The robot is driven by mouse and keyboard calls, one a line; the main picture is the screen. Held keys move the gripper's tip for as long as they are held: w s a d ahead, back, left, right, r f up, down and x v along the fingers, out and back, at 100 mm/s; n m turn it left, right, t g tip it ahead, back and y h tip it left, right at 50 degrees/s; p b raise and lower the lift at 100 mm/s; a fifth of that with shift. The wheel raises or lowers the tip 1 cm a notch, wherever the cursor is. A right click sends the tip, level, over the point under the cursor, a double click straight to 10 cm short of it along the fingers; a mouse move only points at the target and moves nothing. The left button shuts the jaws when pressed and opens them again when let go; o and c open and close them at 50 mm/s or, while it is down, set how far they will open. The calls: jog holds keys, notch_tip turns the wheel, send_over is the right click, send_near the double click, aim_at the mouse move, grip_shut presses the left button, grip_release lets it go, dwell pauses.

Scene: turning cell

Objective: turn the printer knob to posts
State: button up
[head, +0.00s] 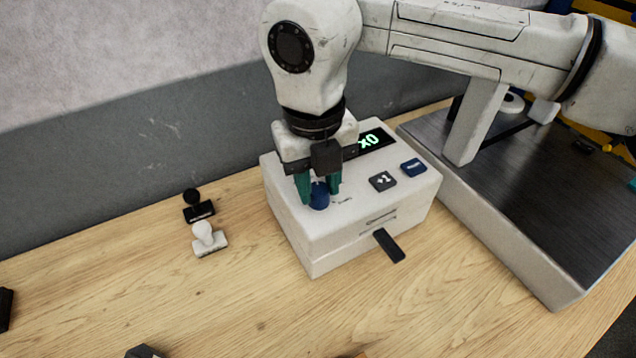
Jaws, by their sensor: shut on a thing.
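The printer (312,238) is a white box on the wooden table, with a green-lit display (371,141) that reads "x0". Its blue round knob (319,197) sits on the top at the front left. My gripper (319,190) points down over the printer, its green fingers shut on the knob, one at each side. Small lettering shows just right of the knob, too small to read; the rest of the dial marks and the knob's pointer are hidden or unclear.
A dark "+1" button (382,181) and a blue button (413,167) are on the printer's top. A dark tab (389,246) sticks out of its front. A black stamp (198,206) and a white stamp (209,239) stand left. A dark-topped machine (545,215) stands close on the right.

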aim_at(315, 187)
jog(key=m+b, duration=0.1)
jog(key=m, duration=0.3)
jog(key=shift+b, duration=0.35)
jog(key=shift+m+b, duration=0.5)
jog(key=shift+m, duration=1.4)
jog(key=shift+w, duration=0.1)
jog(key=o, duration=1)
jog(key=shift+o, duration=0.2)
jog(key=shift+r, duration=0.1)
notch_tip(315, 187, up, 11)
jog(key=shift+a+f+b, duration=0.2)
jog(key=shift+b, duration=0.15)
